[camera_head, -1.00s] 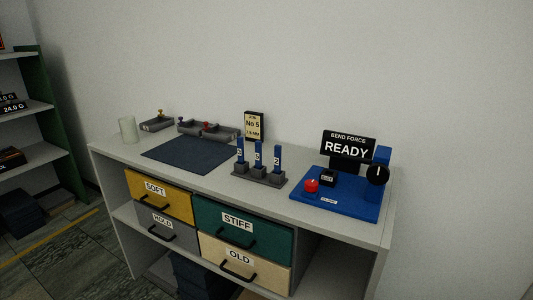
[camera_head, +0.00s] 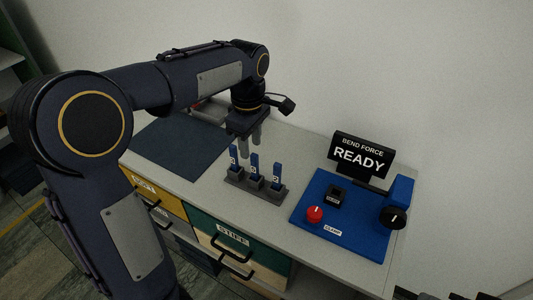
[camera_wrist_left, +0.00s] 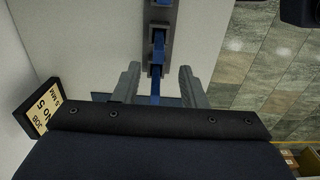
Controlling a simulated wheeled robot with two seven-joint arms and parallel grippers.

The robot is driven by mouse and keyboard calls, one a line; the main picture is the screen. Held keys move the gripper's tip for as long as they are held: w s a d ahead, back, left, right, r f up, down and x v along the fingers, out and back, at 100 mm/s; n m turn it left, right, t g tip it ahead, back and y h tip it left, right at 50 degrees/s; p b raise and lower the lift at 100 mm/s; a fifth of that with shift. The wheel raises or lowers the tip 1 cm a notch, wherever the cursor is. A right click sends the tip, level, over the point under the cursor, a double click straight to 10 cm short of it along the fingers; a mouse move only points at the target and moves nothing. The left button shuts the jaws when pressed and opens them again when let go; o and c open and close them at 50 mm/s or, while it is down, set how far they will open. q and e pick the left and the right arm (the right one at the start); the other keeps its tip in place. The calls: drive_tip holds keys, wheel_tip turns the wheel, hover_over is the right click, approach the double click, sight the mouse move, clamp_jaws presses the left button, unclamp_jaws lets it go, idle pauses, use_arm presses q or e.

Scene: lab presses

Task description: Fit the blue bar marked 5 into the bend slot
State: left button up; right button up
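Three upright blue bars, left (camera_head: 234,157), middle (camera_head: 254,164) and right (camera_head: 277,171), stand in a dark grey rack (camera_head: 254,190). Their small number labels are too blurred to read surely, so I cannot tell which is 5. My left gripper (camera_head: 250,145) points down just above and behind the left and middle bars. In the left wrist view its fingers (camera_wrist_left: 159,72) are apart, with a blue bar (camera_wrist_left: 157,50) in line between them, not gripped. The blue press (camera_head: 317,235) stands at right with a small black block (camera_head: 336,196); I cannot make out the slot. My right gripper is not in view.
The press carries a red knob (camera_head: 314,214), a black dial (camera_head: 393,217) and a READY display (camera_head: 361,154). A dark mat (camera_head: 175,150) lies left of the rack. A job card (camera_wrist_left: 38,108) reading No 5 shows in the left wrist view. Bench between rack and press is clear.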

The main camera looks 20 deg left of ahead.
sight(255, 164)
use_arm(q)
drive_tip(key=f, duration=0.7)
drive_tip(key=shift+d+f, duration=0.25)
drive_tip(key=shift+d, duration=0.1)
clamp_jaws()
